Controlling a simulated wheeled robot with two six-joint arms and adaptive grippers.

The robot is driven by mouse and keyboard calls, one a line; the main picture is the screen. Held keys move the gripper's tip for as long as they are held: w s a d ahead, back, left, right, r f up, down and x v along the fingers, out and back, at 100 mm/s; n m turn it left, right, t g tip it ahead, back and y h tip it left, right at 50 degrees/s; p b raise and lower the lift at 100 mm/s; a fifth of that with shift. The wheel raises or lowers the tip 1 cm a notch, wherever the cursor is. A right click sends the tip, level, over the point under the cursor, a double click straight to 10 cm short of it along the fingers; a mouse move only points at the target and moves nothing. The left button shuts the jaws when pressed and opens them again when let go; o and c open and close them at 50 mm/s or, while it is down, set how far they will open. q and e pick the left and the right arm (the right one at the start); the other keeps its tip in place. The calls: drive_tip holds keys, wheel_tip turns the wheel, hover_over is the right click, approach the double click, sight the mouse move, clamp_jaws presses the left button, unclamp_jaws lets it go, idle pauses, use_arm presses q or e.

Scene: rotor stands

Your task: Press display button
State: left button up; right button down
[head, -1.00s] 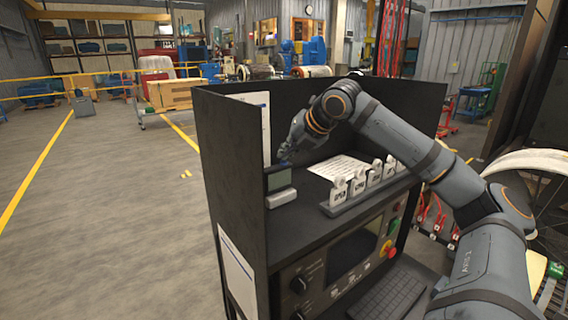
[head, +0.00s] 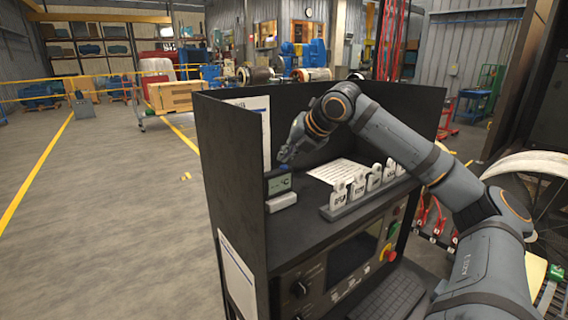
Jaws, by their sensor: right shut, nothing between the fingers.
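A small display (head: 280,184) stands on a light grey base at the left end of the black cabinet's shelf. My right gripper (head: 284,158) is shut and empty, just above the display's top edge. I cannot tell whether the fingertips touch it. The button itself cannot be made out. My left gripper is not in view.
The black cabinet (head: 232,178) has side and back walls around the shelf. A rack of white numbered tags (head: 358,192) and a paper sheet (head: 338,171) lie right of the display. Below are a control panel with a red knob (head: 389,252) and a keyboard (head: 388,298).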

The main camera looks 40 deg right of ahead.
sight(286, 167)
wheel_tip(286, 167, up, 6)
drive_tip(key=p, duration=0.6)
drive_tip(key=shift+f, duration=0.1)
idle(0.3)
